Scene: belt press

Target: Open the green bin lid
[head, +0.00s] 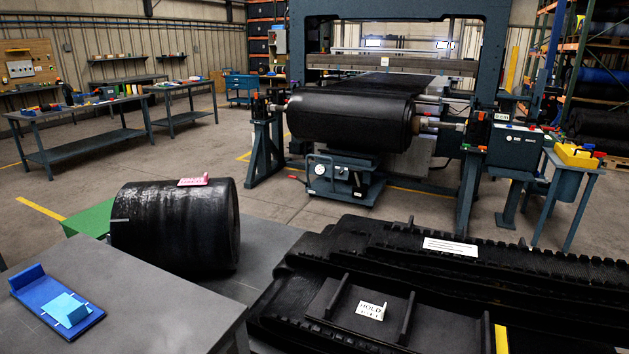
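A flat green surface (90,220) shows low at the left, between the grey table and a black roll. It looks like the top of the green bin, but most of it is hidden. I cannot tell whether this is the lid, or whether it is open or shut. Neither of my grippers is in view.
The black roll (172,228), with a pink tag (195,181) on top, covers the green surface's right side. A grey table (150,290) with a blue holder (58,304) stands in front. Stacked black belts (455,268) fill the lower right. Open floor (60,185) lies behind.

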